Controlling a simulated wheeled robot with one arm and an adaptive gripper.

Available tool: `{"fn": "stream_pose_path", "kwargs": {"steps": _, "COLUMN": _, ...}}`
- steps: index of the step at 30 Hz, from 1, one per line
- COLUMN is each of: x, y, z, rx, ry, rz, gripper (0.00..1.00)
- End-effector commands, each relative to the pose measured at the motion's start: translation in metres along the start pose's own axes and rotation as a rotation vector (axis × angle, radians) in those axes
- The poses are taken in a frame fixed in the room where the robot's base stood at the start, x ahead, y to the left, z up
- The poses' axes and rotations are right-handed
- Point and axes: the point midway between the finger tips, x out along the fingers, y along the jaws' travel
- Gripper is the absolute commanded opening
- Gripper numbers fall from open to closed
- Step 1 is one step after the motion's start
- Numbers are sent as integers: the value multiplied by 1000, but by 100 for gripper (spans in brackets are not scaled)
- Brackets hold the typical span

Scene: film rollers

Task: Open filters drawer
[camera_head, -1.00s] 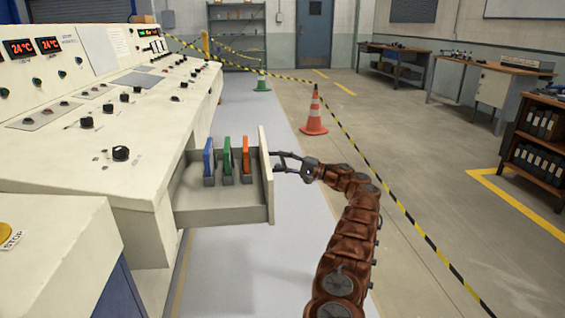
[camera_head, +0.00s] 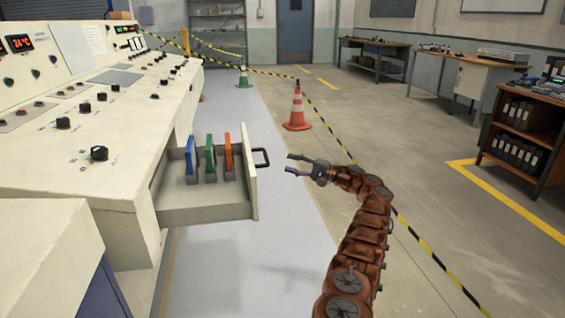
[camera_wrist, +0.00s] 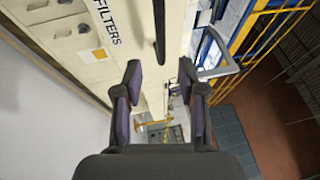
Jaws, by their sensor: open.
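The filters drawer (camera_head: 205,213) stands pulled out from the cream console, its inside showing. Blue (camera_head: 190,156), green (camera_head: 210,154) and orange (camera_head: 229,155) filters stand upright in it. A black handle (camera_head: 262,157) sticks out from the drawer's front panel (camera_head: 250,185). My gripper (camera_head: 289,164) is open and empty, just right of the handle and apart from it. In the wrist view, my two spread fingers (camera_wrist: 161,75) frame a gap; the FILTERS label (camera_wrist: 106,24) is above left, and a dark bar, apparently the handle (camera_wrist: 160,32), is ahead.
The console (camera_head: 85,150) with knobs runs along the left. An orange cone (camera_head: 297,110) and yellow-black tape (camera_head: 425,240) stand to the right. Shelving with binders (camera_head: 525,135) is at the far right. Grey floor (camera_head: 285,225) around the drawer front is clear.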

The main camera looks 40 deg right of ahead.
Motion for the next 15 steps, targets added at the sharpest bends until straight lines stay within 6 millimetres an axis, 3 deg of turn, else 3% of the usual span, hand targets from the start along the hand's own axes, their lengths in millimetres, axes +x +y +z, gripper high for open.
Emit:
{"fn": "stream_pose_path", "kwargs": {"steps": 4, "x": -12, "y": 0, "z": 0, "rx": -1, "ry": 3, "rz": 0, "gripper": 40}}
{"fn": "stream_pose_path", "kwargs": {"steps": 15, "x": -18, "y": -1, "z": 1, "rx": 0, "ry": 0, "rz": -1, "gripper": 40}}
